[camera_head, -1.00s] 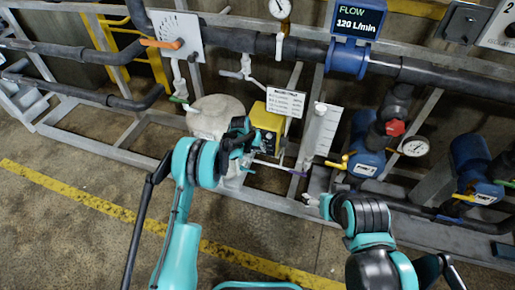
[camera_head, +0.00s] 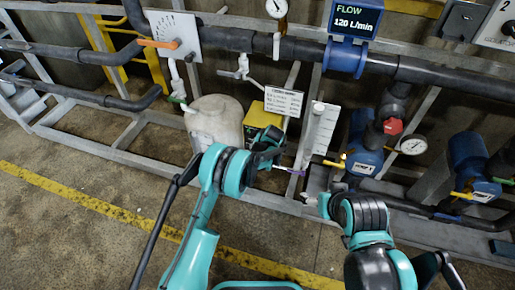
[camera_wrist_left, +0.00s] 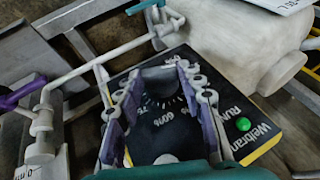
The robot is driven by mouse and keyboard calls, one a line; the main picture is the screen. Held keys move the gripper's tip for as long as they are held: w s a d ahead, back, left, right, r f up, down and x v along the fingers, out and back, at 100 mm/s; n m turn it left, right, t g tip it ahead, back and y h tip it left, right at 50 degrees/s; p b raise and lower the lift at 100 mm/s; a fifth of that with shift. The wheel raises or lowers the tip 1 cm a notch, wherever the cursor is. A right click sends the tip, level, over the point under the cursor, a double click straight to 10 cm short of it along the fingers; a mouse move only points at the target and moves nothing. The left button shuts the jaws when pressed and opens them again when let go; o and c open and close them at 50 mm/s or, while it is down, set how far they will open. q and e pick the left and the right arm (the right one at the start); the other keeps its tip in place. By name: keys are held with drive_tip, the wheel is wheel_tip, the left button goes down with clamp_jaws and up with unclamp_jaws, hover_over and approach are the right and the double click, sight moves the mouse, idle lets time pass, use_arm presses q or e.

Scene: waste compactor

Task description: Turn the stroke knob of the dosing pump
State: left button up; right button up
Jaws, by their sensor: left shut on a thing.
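The dosing pump (camera_head: 260,116) is a yellow box with a dark front, beside the white tank in the head view. In the left wrist view its dark panel (camera_wrist_left: 165,118) shows a percentage scale with "60%" readable and a green button. The stroke knob (camera_wrist_left: 159,76) is a dark round piece between my left fingers. My left gripper (camera_wrist_left: 161,73) is shut on it, one finger on each side. In the head view my left gripper (camera_head: 270,143) is at the pump's front and hides the knob. My right gripper (camera_head: 312,199) is away to the right; its fingers are too small to judge.
A white tank (camera_head: 215,122) stands left of the pump. A white label plate (camera_head: 284,102) is above it, and a graduated column (camera_head: 321,130) stands to its right. A thin pipe with a purple handle (camera_head: 296,172) passes close below my left gripper. The floor in front is clear.

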use_arm(q)
drive_tip(key=shift+d+y, duration=0.1)
drive_tip(key=shift+y, duration=0.3)
drive_tip(key=shift+t, duration=0.3)
drive_tip(key=o, duration=1.2)
drive_tip(key=shift+f, duration=0.1)
drive_tip(key=shift+c, duration=0.2)
drive_tip(key=v, duration=1.2)
